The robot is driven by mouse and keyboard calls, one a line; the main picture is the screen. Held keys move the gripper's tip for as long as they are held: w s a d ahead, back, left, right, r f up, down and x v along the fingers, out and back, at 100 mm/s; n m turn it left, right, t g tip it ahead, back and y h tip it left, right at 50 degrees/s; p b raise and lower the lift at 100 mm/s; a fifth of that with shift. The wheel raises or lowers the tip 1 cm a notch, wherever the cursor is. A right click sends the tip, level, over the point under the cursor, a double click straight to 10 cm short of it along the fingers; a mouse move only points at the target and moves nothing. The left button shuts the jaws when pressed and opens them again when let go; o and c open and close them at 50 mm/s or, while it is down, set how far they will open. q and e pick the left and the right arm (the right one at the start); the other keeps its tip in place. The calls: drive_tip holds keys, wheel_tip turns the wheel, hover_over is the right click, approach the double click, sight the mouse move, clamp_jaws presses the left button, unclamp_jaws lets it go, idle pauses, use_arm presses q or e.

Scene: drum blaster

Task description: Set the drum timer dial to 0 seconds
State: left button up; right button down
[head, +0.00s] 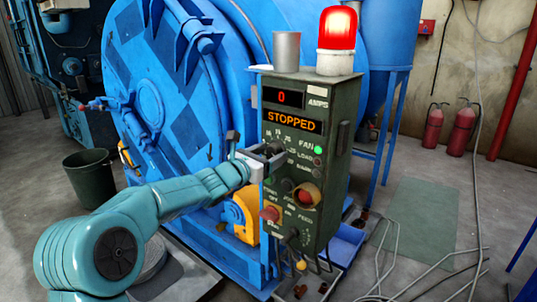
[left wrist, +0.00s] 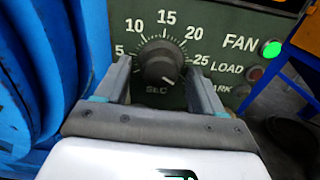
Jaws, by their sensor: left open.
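The timer dial (left wrist: 160,60) is a dark round knob on the green control box (head: 338,185), marked SEC below. In the left wrist view its scale of 5 to 25 arcs over the knob. A pale pointer mark on the knob seems to point down and to the right, not clearly at a number. My left gripper (head: 270,150) is open at the box's front. In the left wrist view its two fingers (left wrist: 160,66) stand either side of the knob; I cannot tell whether they touch it. In the head view the gripper mostly hides the dial. My right gripper is not in view.
The box displays read 0 (head: 283,98) and STOPPED (head: 294,121). A lit green FAN lamp (left wrist: 272,48) is right of the dial. A lit red beacon (head: 337,30) and a metal cup (head: 286,52) stand on the box. The blue drum machine (head: 150,90) is close behind the gripper.

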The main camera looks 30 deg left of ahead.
use_arm(q)
drive_tip(key=c, duration=1)
drive_tip(key=shift+c, duration=0.2)
